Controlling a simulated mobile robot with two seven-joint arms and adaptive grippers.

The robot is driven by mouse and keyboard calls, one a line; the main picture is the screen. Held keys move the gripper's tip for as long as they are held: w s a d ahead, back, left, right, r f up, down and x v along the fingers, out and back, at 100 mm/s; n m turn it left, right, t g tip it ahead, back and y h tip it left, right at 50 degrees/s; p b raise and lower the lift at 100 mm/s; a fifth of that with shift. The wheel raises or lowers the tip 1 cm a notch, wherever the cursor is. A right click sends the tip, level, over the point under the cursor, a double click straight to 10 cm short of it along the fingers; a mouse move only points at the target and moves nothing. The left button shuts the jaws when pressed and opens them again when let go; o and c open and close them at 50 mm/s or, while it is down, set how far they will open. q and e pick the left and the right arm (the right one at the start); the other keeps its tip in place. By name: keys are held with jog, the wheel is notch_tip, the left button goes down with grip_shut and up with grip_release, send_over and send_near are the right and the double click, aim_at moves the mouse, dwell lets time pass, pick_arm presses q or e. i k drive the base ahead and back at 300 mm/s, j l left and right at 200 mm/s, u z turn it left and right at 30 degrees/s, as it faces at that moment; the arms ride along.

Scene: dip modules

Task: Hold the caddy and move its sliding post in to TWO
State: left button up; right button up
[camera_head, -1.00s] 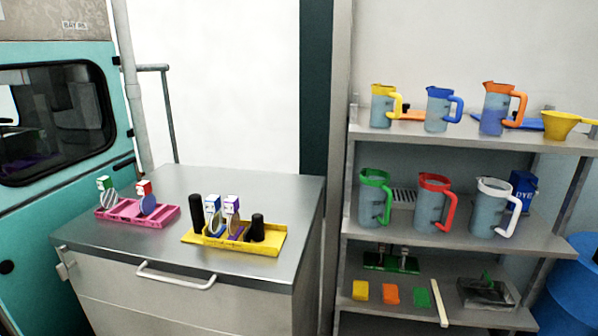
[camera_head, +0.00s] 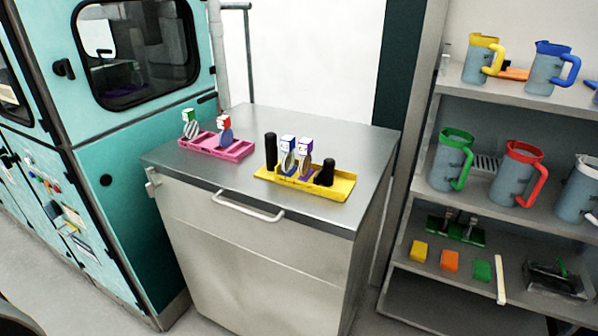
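A yellow caddy (camera_head: 340,187) sits on the metal top of the cabinet, near its front right. A tall black post (camera_head: 271,151) stands at its left end and a shorter black post (camera_head: 327,172) near its right end. Two modules stand upright between the posts, one with a blue-marked top (camera_head: 287,155) and one with a purple-marked top (camera_head: 304,158). I cannot read any position marks on the caddy or tell which post slides. Neither of my grippers is in view, and nothing touches the caddy.
A pink tray (camera_head: 238,151) with two modules stands left of the caddy on the cabinet top (camera_head: 210,170). The cabinet has a front handle (camera_head: 248,208). A teal machine (camera_head: 115,150) is at left. Shelves (camera_head: 440,215) with jugs and coloured blocks are at right.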

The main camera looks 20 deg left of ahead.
aim_at(325, 176)
jog(key=i+j, duration=0.15)
jog(key=j, duration=0.25)
jog(key=i+j+z, duration=0.1)
jog(key=j, duration=0.25)
jog(key=i+j+z, duration=0.1)
jog(key=j, duration=0.3)
